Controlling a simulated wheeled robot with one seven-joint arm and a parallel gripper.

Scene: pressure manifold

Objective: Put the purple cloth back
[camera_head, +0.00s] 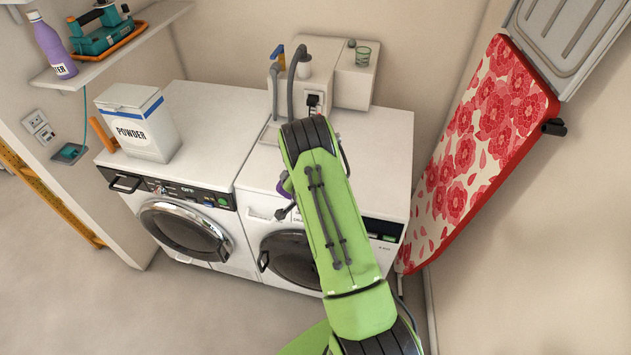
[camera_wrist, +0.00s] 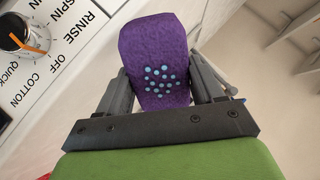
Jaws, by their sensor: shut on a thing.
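In the wrist view the purple cloth (camera_wrist: 155,50) is a fuzzy purple piece with a cluster of light blue dots. My gripper (camera_wrist: 162,85) has a dark finger on each side of the cloth and is shut on it. The cloth stands up past the fingertips. In the head view my green arm hides most of the gripper, and only a small purple bit (camera_head: 288,187) shows at its left, in front of the right-hand washing machine (camera_head: 262,215).
A dial (camera_wrist: 22,35) with printed words is close at the upper left in the wrist view. The left washer (camera_head: 205,110) bears a powder box (camera_head: 140,130). A manifold with pipes (camera_head: 310,75) stands behind the right washer. A red floral ironing board (camera_head: 480,150) leans at right.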

